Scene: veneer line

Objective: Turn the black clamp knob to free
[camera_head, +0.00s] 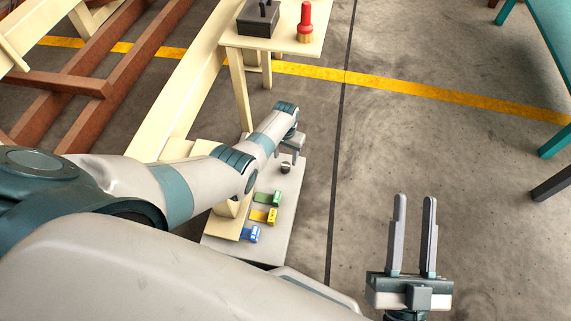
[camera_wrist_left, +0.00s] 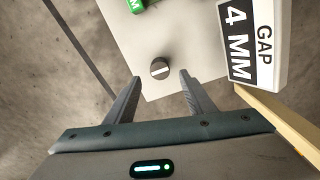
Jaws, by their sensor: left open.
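The black clamp knob (camera_wrist_left: 160,69) has a pale line across its top, lying nearly level in the left wrist view. It is on a light grey panel (camera_wrist_left: 185,35). In the head view the knob (camera_head: 285,168) shows small, just below my left gripper (camera_head: 291,158). In the left wrist view my left gripper (camera_wrist_left: 160,78) is open. Its fingertips lie on either side of the knob and slightly nearer the camera; I cannot tell the height gap. My right gripper (camera_head: 414,200) is open and empty over the floor, well right of the panel.
Green (camera_head: 268,197), yellow (camera_head: 264,215) and blue (camera_head: 250,234) labelled pieces sit along the panel. A "GAP 4 MM" sign (camera_wrist_left: 250,45) stands close to the right finger in the wrist view. A cream table (camera_head: 290,40) holds a dark box and a red-topped object.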

